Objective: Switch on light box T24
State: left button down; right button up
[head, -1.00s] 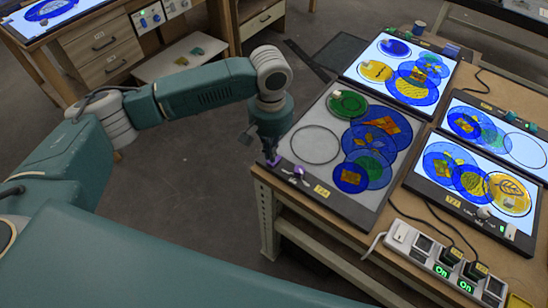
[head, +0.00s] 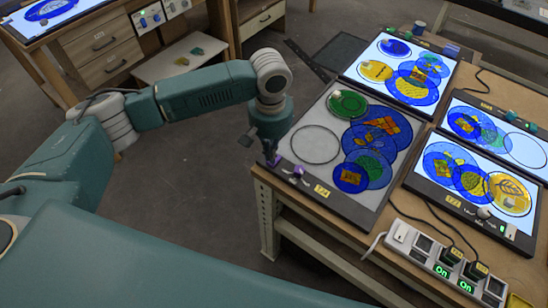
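A light box (head: 308,176) with a yellow label (head: 322,191) that appears to read T24 lies at the near left corner of the workbench. Its panel is grey and unlit, with a green disc, several overlapping blue discs and an empty ring outline on it. Small purple controls (head: 297,172) sit along its near left edge. My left gripper (head: 270,158) points down at this edge, beside the controls. Its fingers are small and dark, so I cannot tell whether they are open, or whether they touch a control. My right gripper is out of view.
Lit light boxes stand behind (head: 362,92) and to the right (head: 480,236). A power strip (head: 436,262) with green "On" displays and plugged cables lies at the bench's near edge. Another table (head: 100,62) with drawers stands at the back left. The floor between is mostly clear.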

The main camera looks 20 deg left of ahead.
pick_arm(q)
jog(key=shift+s+f, duration=0.1)
jog(key=shift+f, duration=0.7)
jog(key=shift+r, duration=0.1)
dwell(0.4)
jog(key=shift+r+p, duration=0.7)
jog(key=shift+p, duration=0.3)
notch_tip(320, 180, up, 6)
jog(key=p, duration=0.7)
jog(key=shift+f, duration=0.25)
